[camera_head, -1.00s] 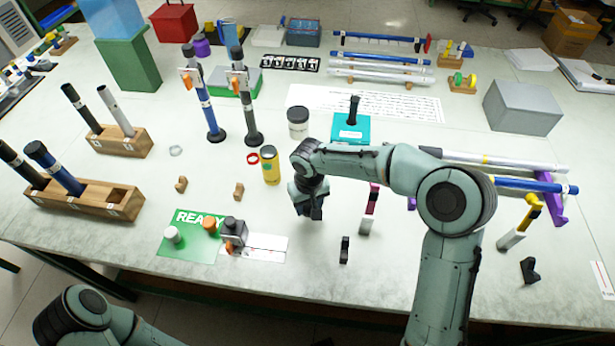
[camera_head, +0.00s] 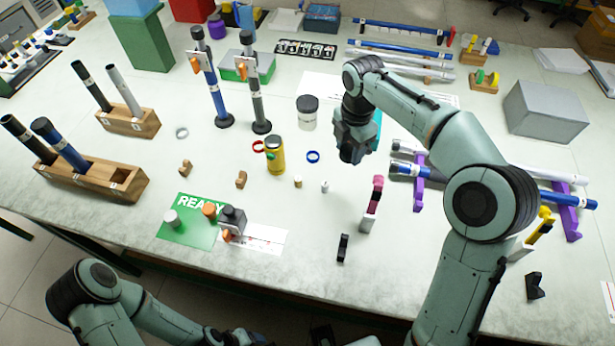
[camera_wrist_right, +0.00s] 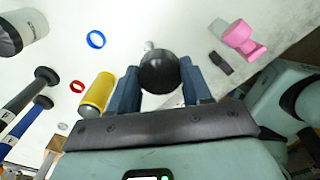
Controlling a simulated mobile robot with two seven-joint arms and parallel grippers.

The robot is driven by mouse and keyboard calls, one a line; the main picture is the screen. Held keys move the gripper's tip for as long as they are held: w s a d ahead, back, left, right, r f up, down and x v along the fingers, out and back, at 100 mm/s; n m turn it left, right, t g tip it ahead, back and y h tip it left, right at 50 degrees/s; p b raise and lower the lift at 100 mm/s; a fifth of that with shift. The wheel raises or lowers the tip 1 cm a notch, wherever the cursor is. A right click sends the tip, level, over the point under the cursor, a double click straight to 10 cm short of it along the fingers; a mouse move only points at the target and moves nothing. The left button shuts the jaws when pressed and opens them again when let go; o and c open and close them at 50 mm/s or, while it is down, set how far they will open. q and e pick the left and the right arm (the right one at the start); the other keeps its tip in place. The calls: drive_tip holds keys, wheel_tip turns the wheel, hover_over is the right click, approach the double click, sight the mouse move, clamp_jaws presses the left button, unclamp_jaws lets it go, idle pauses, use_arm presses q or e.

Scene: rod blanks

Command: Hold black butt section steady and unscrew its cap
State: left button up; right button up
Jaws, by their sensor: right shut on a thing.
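Several black or dark rods could be the black butt section; I cannot tell which it is. One black rod (camera_head: 27,138) stands in the front wooden block at left, and another (camera_head: 93,85) in the back block. A dark rod (camera_head: 254,90) stands upright on a round black base with an orange clamp. My right gripper (camera_head: 353,150) is right of these, beside the teal block (camera_head: 378,130). In the right wrist view, its fingers are shut on a round black thing (camera_wrist_right: 159,72). My left arm shows at lower left; its gripper is out of view.
Purple rests (camera_head: 419,190) carrying rods are at right. A green READY mat (camera_head: 190,225) lies at front.

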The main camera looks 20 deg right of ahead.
drive_tip(key=r+n, duration=0.1)
drive_tip(key=d+r+n, duration=0.1)
drive_tip(key=n, duration=0.1)
drive_tip(key=shift+s+r+n, duration=0.1)
drive_tip(key=shift+s+n, duration=0.05)
drive_tip(key=shift+n, duration=0.15)
drive_tip(key=shift+f, duration=0.25)
drive_tip(key=b, duration=0.2)
hover_over(345, 193)
wheel_tip(345, 193, down, 13)
use_arm(q)
drive_tip(key=shift+s+f+b, duration=0.3)
drive_tip(key=shift+s+f, duration=0.1)
drive_tip(key=shift+f, duration=0.5)
drive_tip(key=shift+s+f+b, duration=0.25)
drive_tip(key=shift+s+f, duration=0.15)
drive_tip(key=shift+f, duration=0.45)
use_arm(e)
drive_tip(key=shift+f, duration=3.15)
drive_tip(key=shift+f, duration=0.2)
drive_tip(key=o, duration=1.2)
drive_tip(key=shift+r, duration=0.15)
